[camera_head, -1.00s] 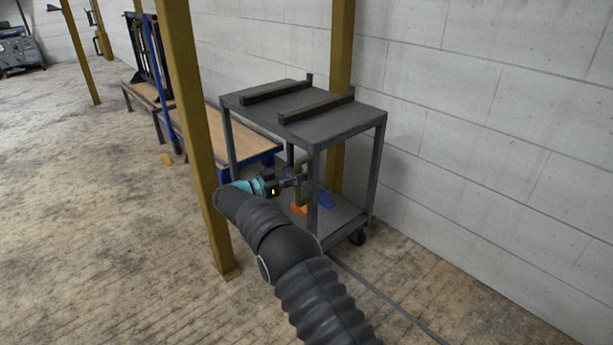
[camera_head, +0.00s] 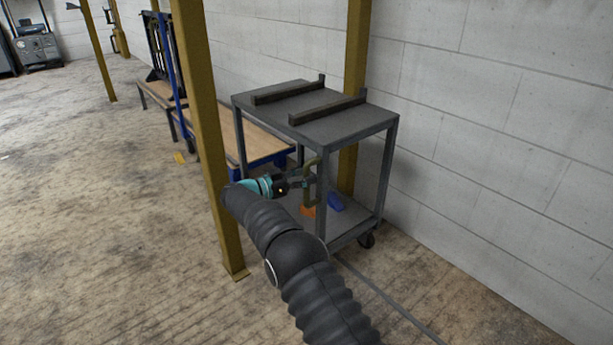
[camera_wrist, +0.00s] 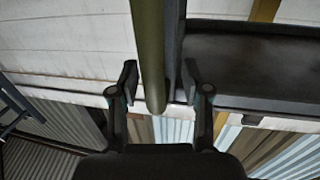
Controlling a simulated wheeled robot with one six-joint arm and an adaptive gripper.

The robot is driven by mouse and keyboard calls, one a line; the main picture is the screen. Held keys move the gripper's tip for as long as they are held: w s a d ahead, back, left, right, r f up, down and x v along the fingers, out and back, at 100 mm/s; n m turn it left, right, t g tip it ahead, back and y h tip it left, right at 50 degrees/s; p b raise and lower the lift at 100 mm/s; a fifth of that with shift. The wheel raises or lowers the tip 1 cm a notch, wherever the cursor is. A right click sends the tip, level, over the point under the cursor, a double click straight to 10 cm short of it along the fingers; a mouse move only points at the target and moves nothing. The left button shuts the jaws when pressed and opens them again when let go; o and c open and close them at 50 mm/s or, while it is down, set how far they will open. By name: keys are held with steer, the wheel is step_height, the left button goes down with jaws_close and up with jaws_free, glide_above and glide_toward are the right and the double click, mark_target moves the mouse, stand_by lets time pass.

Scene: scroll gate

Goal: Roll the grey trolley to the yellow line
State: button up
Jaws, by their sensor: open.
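The grey trolley (camera_head: 345,125) stands by the wall in the head view, with a flat top, a lower shelf and dark casters. An upright olive handle (camera_head: 311,170) is on its near side. My gripper (camera_head: 303,182) is at this handle, about halfway up the trolley. In the wrist view the olive handle (camera_wrist: 149,50) runs down between the two spread fingers of my gripper (camera_wrist: 160,82), with gaps beside it.
A yellow post (camera_head: 205,130) stands close left of my arm, and another post (camera_head: 357,50) stands behind the trolley. A blue-framed cart with a wooden deck (camera_head: 255,140) is beyond the trolley. Orange and blue items (camera_head: 336,202) are on or behind the lower shelf. Open floor lies at left.

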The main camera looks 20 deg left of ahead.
steer(key=v, duration=1.2)
stand_by(0.3)
